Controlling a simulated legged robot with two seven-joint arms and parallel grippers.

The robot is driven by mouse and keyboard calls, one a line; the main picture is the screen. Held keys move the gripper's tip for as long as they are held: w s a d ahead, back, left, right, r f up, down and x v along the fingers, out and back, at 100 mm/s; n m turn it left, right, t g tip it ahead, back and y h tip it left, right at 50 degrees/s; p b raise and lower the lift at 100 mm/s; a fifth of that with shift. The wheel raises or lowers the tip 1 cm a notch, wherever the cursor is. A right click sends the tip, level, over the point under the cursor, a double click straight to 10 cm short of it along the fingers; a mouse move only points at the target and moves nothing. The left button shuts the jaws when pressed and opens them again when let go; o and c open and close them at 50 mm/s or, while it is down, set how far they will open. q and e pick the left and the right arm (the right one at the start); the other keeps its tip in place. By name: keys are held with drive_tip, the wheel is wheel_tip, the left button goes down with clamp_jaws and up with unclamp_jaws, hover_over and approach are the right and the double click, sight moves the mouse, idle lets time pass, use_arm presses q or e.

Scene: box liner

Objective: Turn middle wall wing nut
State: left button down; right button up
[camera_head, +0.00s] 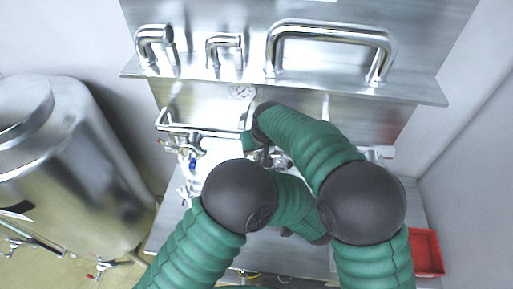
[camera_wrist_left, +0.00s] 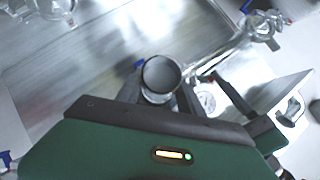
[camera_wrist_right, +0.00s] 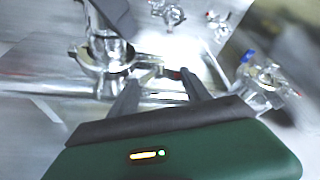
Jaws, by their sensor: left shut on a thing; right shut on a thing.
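The wing nut (camera_wrist_right: 158,72) is a small metal piece on a ring clamp (camera_wrist_right: 104,58) around a steel pipe joint in the right wrist view. My right gripper (camera_wrist_right: 163,76) has its two dark fingers on either side of it, shut on it; the fingertips partly cover it. In the head view my right gripper (camera_head: 254,142) is near the back wall, mostly behind my arm. My left gripper (camera_wrist_left: 160,88) is shut on a round, dark-ended metal pipe piece (camera_wrist_left: 162,75) in the left wrist view. In the head view my arms hide the left gripper's fingers.
Steel handles (camera_head: 330,38) stand out from the upper wall panel. A blue-handled valve (camera_head: 192,160) is left of my grippers. A large steel tank (camera_head: 70,165) stands at the left. A red bin (camera_head: 427,252) is at the lower right.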

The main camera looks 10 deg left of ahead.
drive_tip(key=shift+s+a+f, duration=0.2)
drive_tip(key=shift+s+a, duration=0.1)
drive_tip(key=shift+s, duration=0.05)
drive_tip(key=o, duration=1.2)
drive_tip(key=shift+o, duration=0.8)
drive_tip(key=shift+w, duration=0.1)
drive_tip(key=shift+r, duration=0.1)
drive_tip(key=shift+d+r, duration=0.15)
drive_tip(key=shift+r, duration=0.15)
drive_tip(key=v, duration=1.1)
drive_tip(key=shift+a, duration=0.35)
drive_tip(key=shift+r, duration=0.15)
